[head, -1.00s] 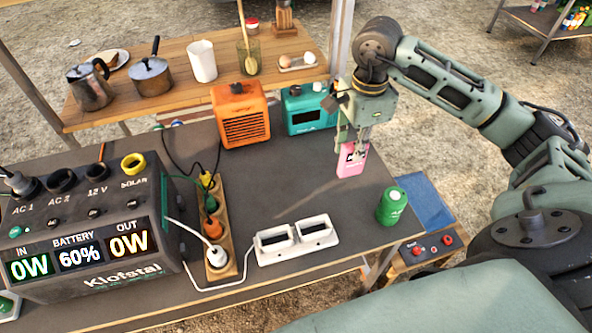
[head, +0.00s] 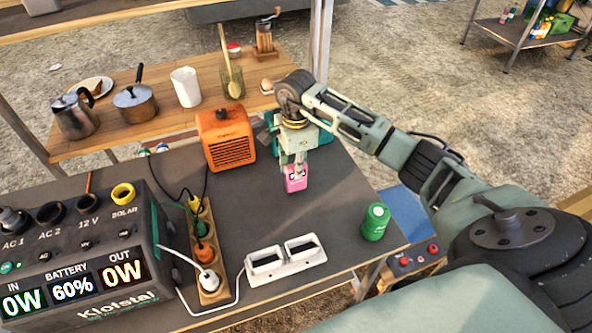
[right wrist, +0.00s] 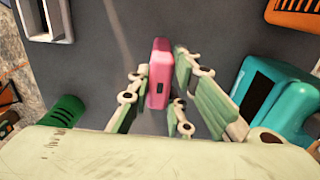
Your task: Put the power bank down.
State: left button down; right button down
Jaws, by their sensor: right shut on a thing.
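The pink power bank (head: 296,179) is upright between the fingers of my right gripper (head: 297,165), over the right part of the dark table. In the right wrist view the power bank (right wrist: 159,75) shows between the fingers of my right gripper (right wrist: 160,85), which is shut on it. I cannot tell whether its lower end touches the table. The gripper hides its upper part in the head view. My left gripper is not in view.
The orange heater (head: 228,140) and a teal box (head: 322,137) stand behind the power bank. A green can (head: 375,222) is to its front right. A white two-slot dock (head: 286,260), a power strip (head: 203,245) and the power station (head: 85,265) lie nearer. Bare tabletop (head: 265,215) lies between.

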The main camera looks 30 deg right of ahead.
notch_tip(320, 180, down, 2)
jog(key=shift+f+p, duration=0.15)
jog(key=shift+p, duration=0.15)
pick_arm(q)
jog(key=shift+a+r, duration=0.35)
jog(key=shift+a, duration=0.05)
pick_arm(e)
jog(key=shift+f, duration=0.1)
jog(key=shift+f+b, duration=0.15)
jog(key=shift+b, duration=0.15)
jog(key=c, duration=1.6)
grip_release()
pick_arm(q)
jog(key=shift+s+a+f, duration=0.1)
pick_arm(e)
jog(key=shift+r, duration=0.2)
